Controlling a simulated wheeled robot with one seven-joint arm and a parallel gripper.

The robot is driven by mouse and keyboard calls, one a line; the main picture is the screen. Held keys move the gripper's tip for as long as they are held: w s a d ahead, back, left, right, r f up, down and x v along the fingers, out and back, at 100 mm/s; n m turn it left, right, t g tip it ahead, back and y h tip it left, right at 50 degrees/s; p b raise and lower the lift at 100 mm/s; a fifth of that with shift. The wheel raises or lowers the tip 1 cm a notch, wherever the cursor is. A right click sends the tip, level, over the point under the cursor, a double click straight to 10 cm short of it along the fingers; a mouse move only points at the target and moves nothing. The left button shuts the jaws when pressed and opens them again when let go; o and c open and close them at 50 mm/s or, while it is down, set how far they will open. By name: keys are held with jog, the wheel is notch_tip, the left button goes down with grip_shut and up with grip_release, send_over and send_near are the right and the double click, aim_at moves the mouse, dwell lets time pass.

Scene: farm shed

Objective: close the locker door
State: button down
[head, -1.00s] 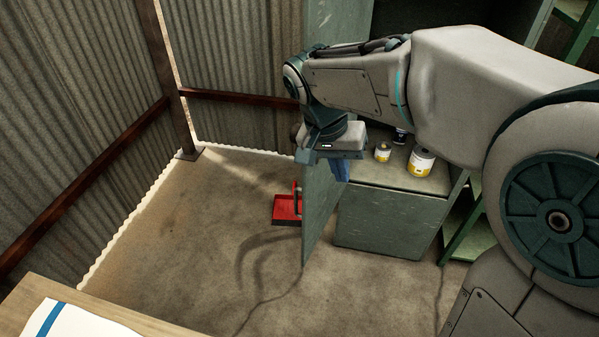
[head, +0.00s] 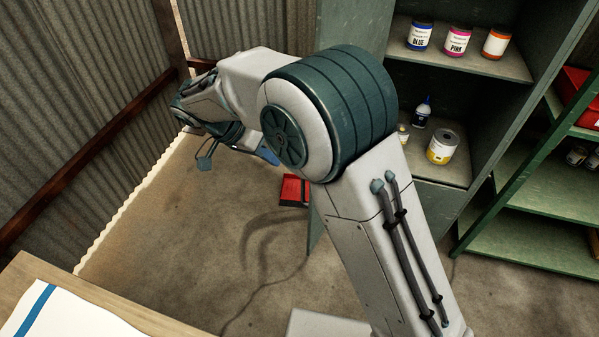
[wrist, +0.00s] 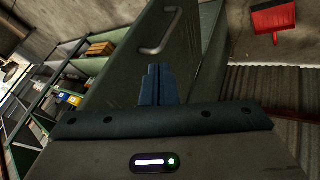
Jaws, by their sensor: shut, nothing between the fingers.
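The locker (head: 430,75) is a grey-green cabinet with shelves, and its front is open. Its door (head: 355,22) stands swung out on the left side, partly hidden behind my arm in the head view. In the wrist view the door (wrist: 125,75) is a grey-green panel with a bar handle (wrist: 162,32). My gripper (head: 268,155) is mostly hidden by my arm in the head view, left of the door. In the wrist view its blue fingers (wrist: 157,84) are shut and empty in front of the panel. I cannot tell whether they touch it.
Paint cans (head: 441,147) and a dark bottle (head: 422,112) stand on the locker's shelves. A green rack (head: 540,205) stands to the right. A red dustpan (head: 294,190) lies on the floor by the door. Corrugated walls (head: 70,80) close off the left; a table corner is front left.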

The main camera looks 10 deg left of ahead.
jog(key=d+f+p, duration=0.1)
jog(key=d+f, duration=0.3)
jog(key=d, duration=0.3)
jog(key=shift+f+p, duration=0.35)
jog(key=shift+p, duration=0.05)
jog(key=shift+d, duration=0.15)
